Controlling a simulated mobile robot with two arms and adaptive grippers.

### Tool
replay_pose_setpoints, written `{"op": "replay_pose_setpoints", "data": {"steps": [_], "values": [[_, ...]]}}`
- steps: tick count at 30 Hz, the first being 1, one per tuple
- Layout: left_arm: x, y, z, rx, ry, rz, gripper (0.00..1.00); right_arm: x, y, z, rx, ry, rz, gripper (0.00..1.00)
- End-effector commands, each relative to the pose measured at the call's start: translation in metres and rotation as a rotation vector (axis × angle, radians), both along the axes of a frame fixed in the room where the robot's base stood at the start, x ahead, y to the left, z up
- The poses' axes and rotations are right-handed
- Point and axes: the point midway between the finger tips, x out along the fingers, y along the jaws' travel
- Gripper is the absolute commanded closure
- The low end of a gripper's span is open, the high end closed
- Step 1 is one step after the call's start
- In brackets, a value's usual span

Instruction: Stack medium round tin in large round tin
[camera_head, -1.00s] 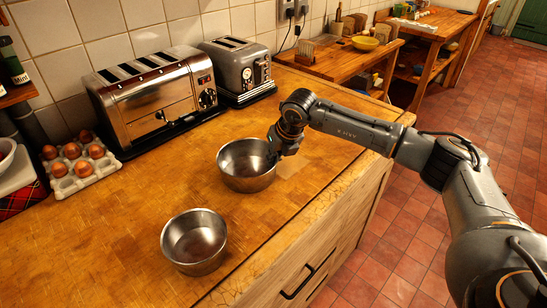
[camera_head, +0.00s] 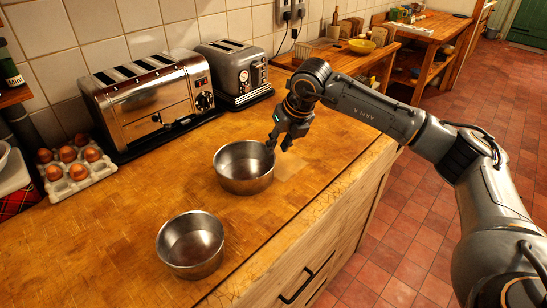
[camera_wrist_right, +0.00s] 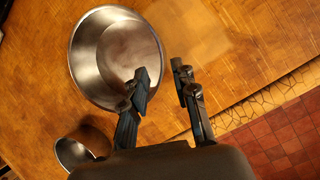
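Two shiny round metal tins stand upright and apart on the wooden counter. The farther tin (camera_head: 244,168) is in the middle of the head view and fills the upper left of the right wrist view (camera_wrist_right: 115,58). The nearer tin (camera_head: 190,245) is at the lower left and shows partly in the wrist view (camera_wrist_right: 82,148). I cannot tell surely which is larger, or whether another tin is nested in the farther one. My right gripper (camera_head: 279,143) is above the farther tin's right rim. My left gripper is out of view.
A chrome toaster (camera_head: 152,100) and a grey toaster (camera_head: 234,74) stand along the tiled wall. A carton of eggs (camera_head: 74,168) is at the left. The counter (camera_head: 110,235) is clear around the tins; its front edge runs along the right.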

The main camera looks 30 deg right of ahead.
Motion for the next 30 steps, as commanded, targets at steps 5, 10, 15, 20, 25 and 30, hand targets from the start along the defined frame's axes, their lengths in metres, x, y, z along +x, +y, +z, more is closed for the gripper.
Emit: {"op": "replay_pose_setpoints", "data": {"steps": [5,10,15,20,25,30], "values": [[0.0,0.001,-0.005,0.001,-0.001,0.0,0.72,-0.011,-0.003,0.025,0.0,-0.002,0.001,0.72],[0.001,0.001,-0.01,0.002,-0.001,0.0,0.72,-0.016,0.008,0.036,-0.013,-0.004,0.056,0.71],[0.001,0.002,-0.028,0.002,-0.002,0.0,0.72,-0.028,0.07,0.048,-0.104,-0.034,0.411,0.71],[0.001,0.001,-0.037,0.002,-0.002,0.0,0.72,-0.044,0.111,0.06,-0.193,-0.067,0.7,0.71],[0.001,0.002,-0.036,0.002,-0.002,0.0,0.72,-0.044,0.123,0.052,-0.219,-0.073,0.784,0.71],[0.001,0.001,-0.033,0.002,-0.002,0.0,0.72,-0.032,0.129,0.02,-0.217,-0.07,0.781,0.71]]}}
